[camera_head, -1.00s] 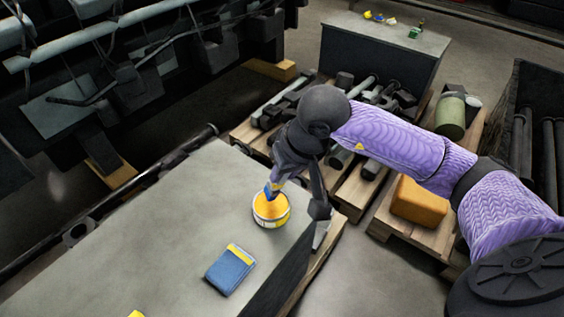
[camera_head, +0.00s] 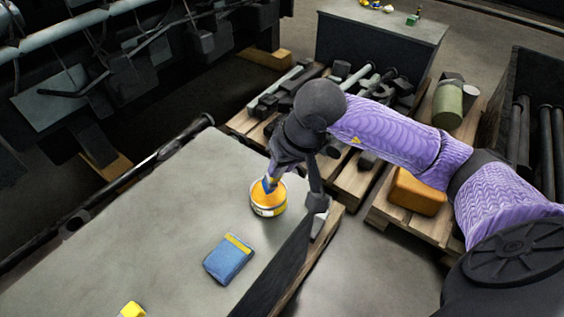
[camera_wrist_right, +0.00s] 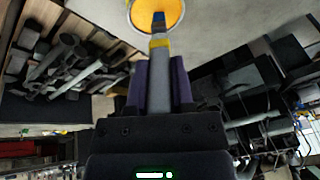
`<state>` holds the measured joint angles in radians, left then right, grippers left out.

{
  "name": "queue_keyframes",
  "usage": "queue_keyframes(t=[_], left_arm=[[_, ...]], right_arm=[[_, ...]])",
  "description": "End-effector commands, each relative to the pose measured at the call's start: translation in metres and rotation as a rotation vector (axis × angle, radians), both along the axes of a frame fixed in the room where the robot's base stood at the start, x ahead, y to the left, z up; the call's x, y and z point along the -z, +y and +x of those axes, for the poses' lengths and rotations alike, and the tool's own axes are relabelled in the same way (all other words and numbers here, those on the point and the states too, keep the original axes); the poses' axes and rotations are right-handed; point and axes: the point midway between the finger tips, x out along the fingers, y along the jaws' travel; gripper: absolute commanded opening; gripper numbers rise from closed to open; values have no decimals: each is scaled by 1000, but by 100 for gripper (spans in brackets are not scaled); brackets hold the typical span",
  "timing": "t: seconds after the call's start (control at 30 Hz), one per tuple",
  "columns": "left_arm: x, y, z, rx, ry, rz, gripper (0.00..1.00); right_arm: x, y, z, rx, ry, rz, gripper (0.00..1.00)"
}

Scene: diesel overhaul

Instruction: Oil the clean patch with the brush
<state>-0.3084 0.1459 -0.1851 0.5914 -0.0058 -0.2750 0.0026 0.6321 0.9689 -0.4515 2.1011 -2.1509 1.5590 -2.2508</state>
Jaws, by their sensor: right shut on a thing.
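My right gripper (camera_head: 276,168) is above the yellow tin, pointing down. In the right wrist view its two purple fingers (camera_wrist_right: 160,85) are shut on the grey handle of the brush (camera_wrist_right: 159,88). The brush has a yellow band and a blue end, which reaches into the round opening of the tin (camera_wrist_right: 174,14), over its orange-yellow contents. In the head view the tin (camera_head: 269,209) stands upright on the grey bench top, near its right edge. I cannot tell how deep the brush end is. I cannot make out the clean patch. My left gripper is not in view.
A blue pad with a yellow edge (camera_head: 228,261) lies on the bench top (camera_head: 165,215). A yellow item (camera_head: 132,310) is at the bottom edge. Dark machinery (camera_head: 120,70) stands at the left. Pallets with metal parts (camera_head: 350,185) lie beyond the bench.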

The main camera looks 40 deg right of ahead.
Motion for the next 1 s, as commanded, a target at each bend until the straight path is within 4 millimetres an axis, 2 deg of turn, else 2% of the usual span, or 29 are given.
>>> queue_keyframes(t=[0.53, 1.0], left_arm=[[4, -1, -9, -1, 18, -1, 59], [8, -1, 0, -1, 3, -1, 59]], right_arm=[[7, 0, 0, 0, 0, 0, 0], [9, 0, 0, 0, 0, 0, 0]])
